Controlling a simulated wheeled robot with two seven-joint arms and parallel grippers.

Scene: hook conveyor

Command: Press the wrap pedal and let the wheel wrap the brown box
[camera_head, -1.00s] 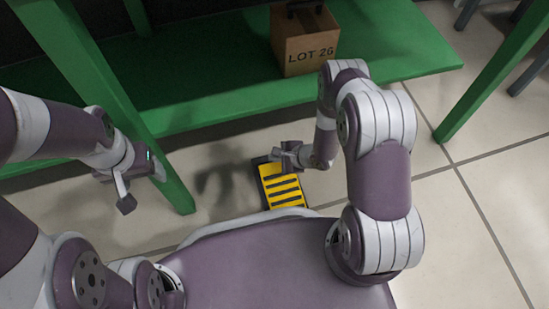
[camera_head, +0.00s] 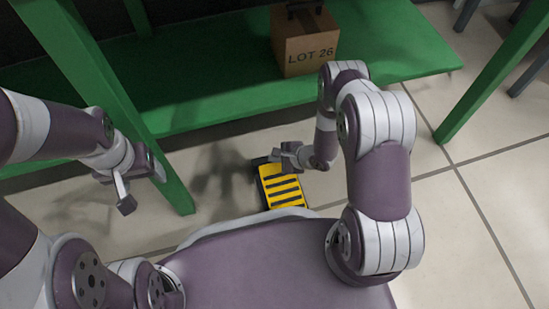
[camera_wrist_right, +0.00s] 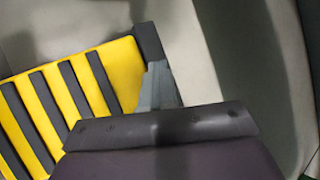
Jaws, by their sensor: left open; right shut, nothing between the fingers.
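The wrap pedal, a yellow plate with black stripes (camera_head: 283,192), lies on the floor between my base and the green table. My right gripper (camera_head: 283,158) is shut and empty at the pedal's far end. In the right wrist view its grey fingertips (camera_wrist_right: 158,85) overlap the edge of the pedal (camera_wrist_right: 62,98); contact cannot be told for certain. The brown box (camera_head: 305,50), marked LOT 26, stands on the green shelf with a dark piece on top. My left gripper (camera_head: 124,192) is open and empty, beside the table's left leg. No wheel is visible.
The green shelf (camera_head: 210,110) spans the back, with legs at the left (camera_head: 105,100) and right (camera_head: 490,75). Tiled floor (camera_head: 465,220) is clear at the right. Dark legs of something stand at the top right.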

